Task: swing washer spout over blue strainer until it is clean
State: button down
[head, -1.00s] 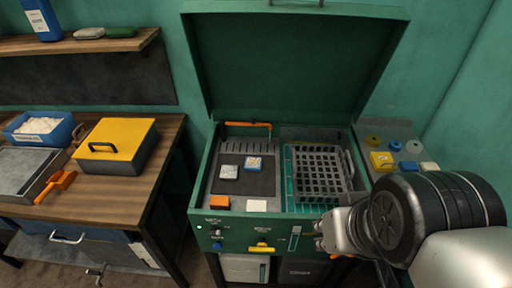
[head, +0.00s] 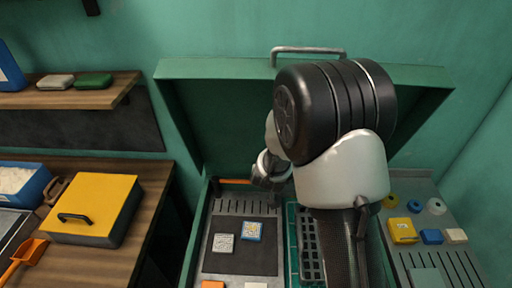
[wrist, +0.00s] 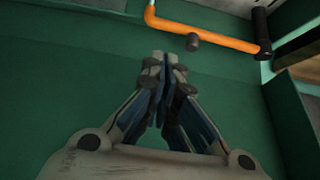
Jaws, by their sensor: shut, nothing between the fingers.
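The washer is an open green box (head: 196,250) with its lid (head: 210,110) raised. Its orange spout (head: 235,182) lies along the back of the basin, partly hidden by my arm in the head view. In the wrist view the spout (wrist: 205,35) is a bent orange tube with a black end at the right. A small blue-framed strainer (head: 252,231) with a pale, yellow-spotted face lies on the dark mat, beside a grey one (head: 223,243). My gripper (wrist: 164,62) is shut and empty, its tips below the spout in the wrist picture; contact is not visible.
A dark grid basket (head: 308,250) in the washer's right half is mostly hidden by my arm. The raised lid stands close behind my arm. A yellow box (head: 95,205) is on the left bench. Small coloured pieces (head: 430,236) sit on the right shelf.

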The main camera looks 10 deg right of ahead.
jog(key=b+x, duration=0.2)
jog(key=x, duration=0.9)
jog(key=shift+w+d, duration=0.15)
jog(key=shift+d, duration=0.1)
jog(key=shift+s+a+r+m+h+p, duration=0.15)
jog(key=shift+s+m+h+p, duration=0.15)
jog(key=shift+s+p, duration=0.4)
jog(key=s+a+m+g+h+p, duration=0.1)
jog(key=s+a+m+h+p, duration=0.2)
jog(key=s+p, duration=0.7)
jog(key=shift+s+a+f+m+g+h, duration=0.35)
jog(key=shift+s+a+m, duration=0.8)
jog(key=shift+a, duration=1.05)
jog(key=shift+w+r, duration=0.1)
jog(key=shift+w, duration=0.05)
jog(key=shift+r, duration=0.1)
